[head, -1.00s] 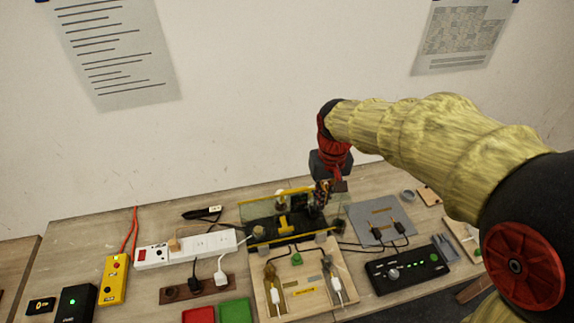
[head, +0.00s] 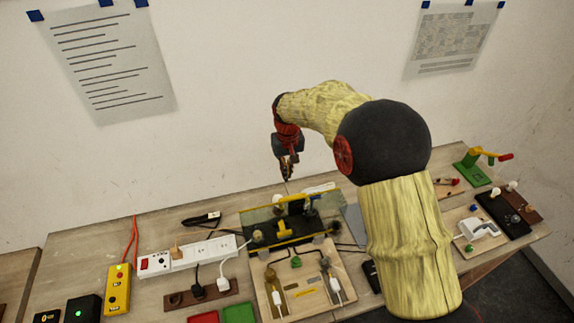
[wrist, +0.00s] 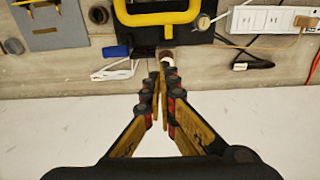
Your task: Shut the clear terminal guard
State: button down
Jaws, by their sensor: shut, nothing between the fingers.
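The clear terminal guard (head: 262,213) is a greenish see-through panel with a yellow edge. It appears raised at the back of a black unit (head: 265,238) that carries a yellow handle (head: 284,229). In the wrist view the yellow handle (wrist: 165,18) shows at the top; the clear panel is hard to make out there. My gripper (head: 287,178) is above and behind the guard, on the wall side, apart from it in the head view. Its fingers (wrist: 160,78) are shut and empty.
A white power strip (head: 195,254) lies left of the unit. A wooden board with plugs (head: 302,291) is in front. A pale bulb-like knob (wrist: 168,60) and a blue item (wrist: 117,51) are near the fingertips in the wrist view. The wall (head: 210,150) is close behind.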

jog(key=shift+s+d+f+p, duration=0.2)
jog(key=shift+s+f+p, duration=0.2)
jog(key=shift+s+f, duration=0.45)
jog(key=shift+s+d+f+p, duration=0.15)
jog(key=shift+s+f+p, duration=0.2)
jog(key=shift+s+f, duration=0.45)
jog(key=shift+s+r, duration=0.15)
